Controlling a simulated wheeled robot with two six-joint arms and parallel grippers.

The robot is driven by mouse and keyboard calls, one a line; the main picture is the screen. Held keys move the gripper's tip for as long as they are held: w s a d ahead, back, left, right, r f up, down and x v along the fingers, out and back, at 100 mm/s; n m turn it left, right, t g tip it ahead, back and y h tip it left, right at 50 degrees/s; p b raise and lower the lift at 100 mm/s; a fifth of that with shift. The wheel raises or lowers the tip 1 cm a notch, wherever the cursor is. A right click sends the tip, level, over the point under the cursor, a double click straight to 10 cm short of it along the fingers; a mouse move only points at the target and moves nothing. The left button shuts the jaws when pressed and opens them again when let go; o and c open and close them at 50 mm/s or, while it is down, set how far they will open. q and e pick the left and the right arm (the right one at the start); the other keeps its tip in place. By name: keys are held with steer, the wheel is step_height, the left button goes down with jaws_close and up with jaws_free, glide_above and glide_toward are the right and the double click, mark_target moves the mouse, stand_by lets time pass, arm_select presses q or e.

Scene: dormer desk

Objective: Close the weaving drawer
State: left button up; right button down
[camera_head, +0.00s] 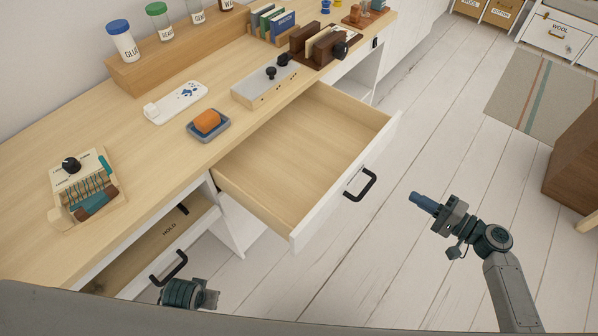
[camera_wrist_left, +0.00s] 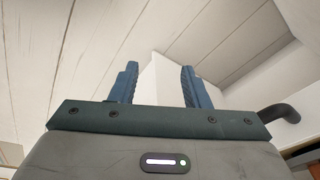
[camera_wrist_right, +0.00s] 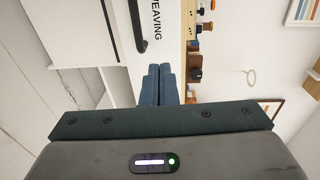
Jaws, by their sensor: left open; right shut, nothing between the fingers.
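The weaving drawer (camera_head: 300,150) is pulled far out of the desk and looks empty inside. Its white front has a black bar handle (camera_head: 360,186). In the right wrist view its front (camera_wrist_right: 100,20) shows the WEAVING label, with the black handle (camera_wrist_right: 138,25) beside it. My right gripper (camera_head: 422,201) is shut and empty, in front of the drawer to the right of the handle, apart from it. My left gripper (camera_wrist_left: 158,80) is open and empty, low by the desk's front; its fingers are not clear in the head view.
A lower drawer labelled MOLD (camera_head: 150,240) stands partly open near my left arm. The desktop (camera_head: 130,140) holds a soap dish (camera_head: 222,128), a small loom (camera_head: 85,190), a control box (camera_head: 262,85) and jars. The floor (camera_head: 430,140) right of the drawer is clear.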

steer(key=a+r+y, duration=0.1)
steer(key=r, duration=0.1)
steer(key=p, duration=0.3)
glide_toward(362, 162)
steer(key=x, duration=0.5)
steer(key=shift+a+r, duration=0.2)
steer(key=shift+r, duration=0.1)
arm_select(q)
steer(key=s+a+f, duration=0.1)
steer(key=s+f, duration=0.3)
steer(key=f, duration=0.6)
steer(key=shift+s+g, duration=0.2)
steer(key=shift+g, duration=0.1)
arm_select(e)
steer(key=shift+w+a+f, duration=0.15)
steer(key=shift+w+a, duration=0.25)
steer(key=shift+a, duration=0.2)
